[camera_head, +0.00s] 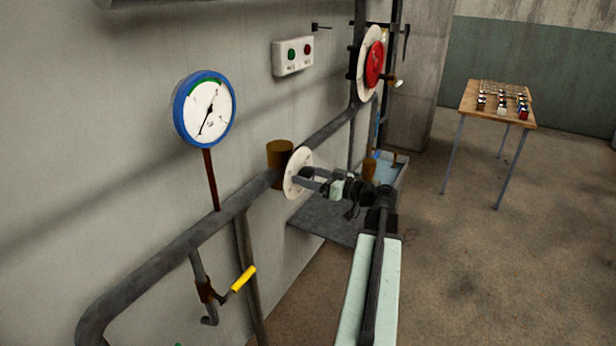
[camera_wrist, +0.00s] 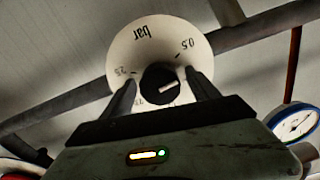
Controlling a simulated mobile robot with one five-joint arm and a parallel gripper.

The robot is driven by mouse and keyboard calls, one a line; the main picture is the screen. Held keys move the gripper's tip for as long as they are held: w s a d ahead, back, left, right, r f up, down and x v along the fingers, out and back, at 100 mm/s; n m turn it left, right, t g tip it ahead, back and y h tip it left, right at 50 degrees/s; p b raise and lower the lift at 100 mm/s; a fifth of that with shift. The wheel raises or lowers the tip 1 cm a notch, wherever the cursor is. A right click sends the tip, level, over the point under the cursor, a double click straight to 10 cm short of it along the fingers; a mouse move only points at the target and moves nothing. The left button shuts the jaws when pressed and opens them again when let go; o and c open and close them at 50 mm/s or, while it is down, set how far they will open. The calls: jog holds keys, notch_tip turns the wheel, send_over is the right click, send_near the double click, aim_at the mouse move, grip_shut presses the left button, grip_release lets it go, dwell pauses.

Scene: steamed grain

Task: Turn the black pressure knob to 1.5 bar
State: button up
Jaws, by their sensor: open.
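The black pressure knob (camera_wrist: 160,84) sits at the centre of a round white dial (camera_wrist: 150,42), upside down in the wrist view. "bar", "0.5" and "2.5" can be read on the dial; the lower part is partly hidden by the knob and my gripper. A pale line on the knob points right and slightly up, below the 0.5 mark. My gripper (camera_wrist: 162,79) is open, one finger on each side of the knob; I cannot tell whether they touch it. In the head view my gripper (camera_head: 310,179) reaches the white dial (camera_head: 293,185) on the pipe.
A blue-rimmed gauge (camera_head: 205,108) stands above the pipe (camera_head: 160,265), left of the dial. A yellow-handled valve (camera_head: 244,278) hangs below. A red handwheel (camera_head: 374,64) and a button box (camera_head: 293,56) are farther back. A wooden table (camera_head: 475,116) stands right; floor between is clear.

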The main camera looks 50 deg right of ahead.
jog(key=c, duration=1.4)
jog(key=m, duration=0.4)
jog(key=shift+m, duration=0.4)
jog(key=m, duration=0.4)
jog(key=shift+m, duration=0.3)
jog(key=m, duration=0.5)
jog(key=shift+f, duration=0.1)
jog(key=shift+m, duration=2.5)
jog(key=o, duration=1.4)
